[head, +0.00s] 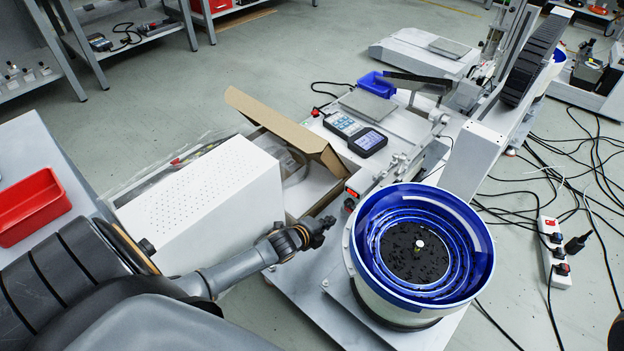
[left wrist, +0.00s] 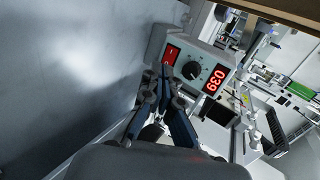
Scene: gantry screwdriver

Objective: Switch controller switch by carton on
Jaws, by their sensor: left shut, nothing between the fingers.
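The controller is a light box with a red rocker switch (left wrist: 172,54), a dark knob (left wrist: 191,70) and a lit red display (left wrist: 216,79) that reads 039. The open cardboard carton (head: 275,124) stands beside it in the head view. My left gripper (head: 322,226) is shut and empty, just below the carton and left of the blue-rimmed bowl. In the left wrist view its fingertips (left wrist: 165,76) are right at the lower edge of the red switch; I cannot tell whether they touch. In the head view a small red part (head: 350,204) shows by the carton.
The blue-rimmed bowl feeder (head: 468,210) stands close right of my left gripper. A white perforated box (head: 205,200) is on its left. A handheld meter (head: 367,141) lies behind. A power strip (head: 554,250) and cables are on the floor at right.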

